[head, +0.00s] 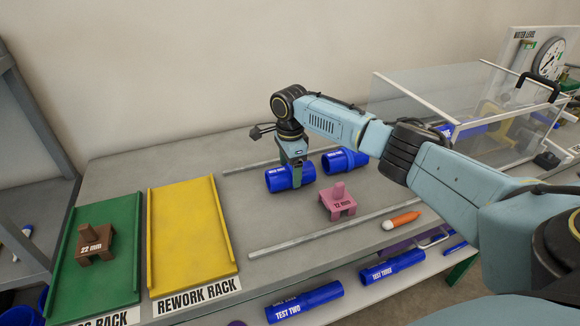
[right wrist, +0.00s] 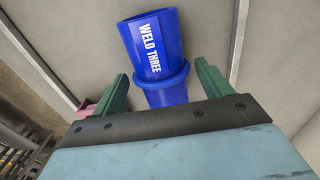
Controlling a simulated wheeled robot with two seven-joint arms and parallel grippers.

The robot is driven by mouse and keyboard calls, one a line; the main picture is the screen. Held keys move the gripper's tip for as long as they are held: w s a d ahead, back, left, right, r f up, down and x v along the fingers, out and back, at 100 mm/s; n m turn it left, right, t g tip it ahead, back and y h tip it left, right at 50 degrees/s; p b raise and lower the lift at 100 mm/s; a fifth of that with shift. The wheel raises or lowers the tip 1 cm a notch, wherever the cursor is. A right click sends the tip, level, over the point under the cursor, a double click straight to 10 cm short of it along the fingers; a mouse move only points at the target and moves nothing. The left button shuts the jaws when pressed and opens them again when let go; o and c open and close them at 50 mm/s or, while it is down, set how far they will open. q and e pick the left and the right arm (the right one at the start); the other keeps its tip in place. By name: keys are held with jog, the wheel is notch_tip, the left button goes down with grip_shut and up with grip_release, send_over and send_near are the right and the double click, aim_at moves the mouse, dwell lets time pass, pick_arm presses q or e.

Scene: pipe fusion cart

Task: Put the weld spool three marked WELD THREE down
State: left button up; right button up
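The blue weld spool marked WELD THREE (right wrist: 150,45) lies on its side in the right wrist view, with a collar near my fingers. In the head view the blue spool under my right gripper (head: 278,181) rests on the grey bench between two grey rails; its label is too small to read surely. My right gripper (head: 297,174) points down over this spool. In the right wrist view its green fingers (right wrist: 164,88) stand apart on either side of the spool, with small gaps showing. My left gripper is not in view.
Another blue spool (head: 345,160) lies just right. A pink 22 mm block (head: 338,203) stands in front, with an orange-tipped marker (head: 401,220) nearby. A yellow rework rack (head: 190,235) and green rack (head: 112,265) are left. A clear guard (head: 440,90) stands at right.

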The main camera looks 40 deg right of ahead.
jog(key=shift+r, duration=0.2)
notch_tip(320, 180, up, 12)
jog(key=p, duration=0.1)
dwell(0.3)
jog(key=shift+f, duration=0.1)
